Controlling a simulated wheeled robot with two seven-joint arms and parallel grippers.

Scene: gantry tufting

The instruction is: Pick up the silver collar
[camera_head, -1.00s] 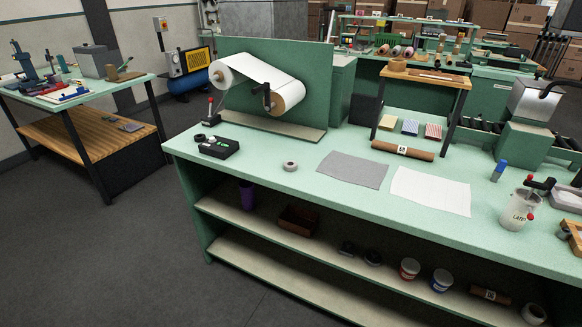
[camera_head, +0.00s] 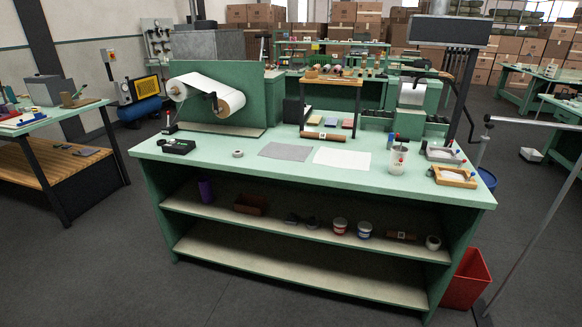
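A small pale grey ring (camera_head: 238,154) lies flat on the green workbench (camera_head: 220,172), left of a grey sheet. It may be the silver collar; it is too small to be sure. Another whitish ring-shaped piece (camera_head: 433,242) sits at the right end of the bench's upper shelf. Neither of my grippers is in view.
On the bench are a black box (camera_head: 177,146), a grey sheet (camera_head: 286,151), a white sheet (camera_head: 342,157), a brown tube (camera_head: 323,136) and a white cup (camera_head: 397,160). A red bin (camera_head: 467,280) stands by the right end. The floor in front is clear.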

